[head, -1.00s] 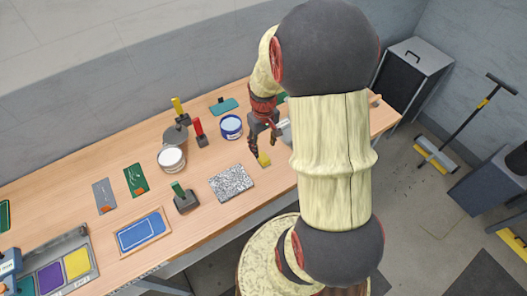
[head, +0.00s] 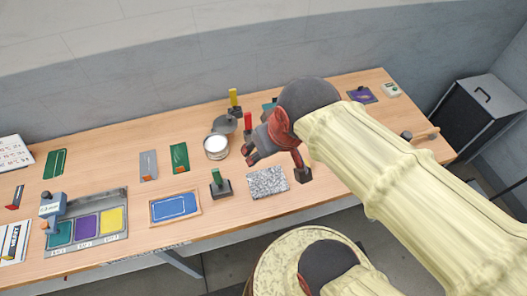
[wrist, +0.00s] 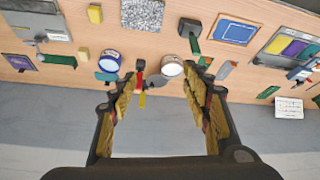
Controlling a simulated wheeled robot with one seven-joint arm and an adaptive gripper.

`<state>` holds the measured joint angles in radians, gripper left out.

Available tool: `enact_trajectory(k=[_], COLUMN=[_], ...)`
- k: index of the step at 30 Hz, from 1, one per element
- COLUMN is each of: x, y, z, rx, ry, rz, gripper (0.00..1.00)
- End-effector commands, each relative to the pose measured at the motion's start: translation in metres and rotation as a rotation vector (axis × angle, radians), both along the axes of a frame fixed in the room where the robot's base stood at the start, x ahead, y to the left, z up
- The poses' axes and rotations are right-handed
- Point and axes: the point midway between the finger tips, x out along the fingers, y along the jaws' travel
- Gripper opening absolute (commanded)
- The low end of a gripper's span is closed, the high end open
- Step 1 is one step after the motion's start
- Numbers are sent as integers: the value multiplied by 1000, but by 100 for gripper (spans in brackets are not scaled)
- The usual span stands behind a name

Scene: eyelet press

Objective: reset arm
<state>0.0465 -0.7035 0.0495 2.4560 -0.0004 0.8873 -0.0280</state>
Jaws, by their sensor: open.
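My gripper (head: 276,163) is above the bench, right of the white tin (head: 216,146). Its red and dark fingers are spread and empty. My pale arm reaches in from the lower right of the head view and hides part of the bench. In the wrist view my gripper (wrist: 161,88) shows two wide-apart fingers with nothing between them. Beyond them lie the white tin (wrist: 172,66), the blue-labelled tin (wrist: 109,60) and a yellow block (wrist: 95,13). No finger visibly touches anything.
The bench (head: 110,150) carries a speckled slab (head: 267,181), a blue-panelled frame (head: 175,206), a colour tray (head: 122,236) and upright handles in red (head: 248,122), yellow (head: 233,97) and green (head: 216,176). A grey cabinet (head: 490,105) stands right. The space above the bench's left side is clear.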

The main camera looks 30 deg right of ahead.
Motion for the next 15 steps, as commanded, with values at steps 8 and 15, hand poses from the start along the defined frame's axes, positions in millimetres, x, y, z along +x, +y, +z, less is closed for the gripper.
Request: enact_trajectory(k=[8, 15], x=[-16, -15], y=[14, 13], z=[8, 6], rx=[13, 12], ry=[-40, -40], rz=[22, 21], gripper=[48, 48])
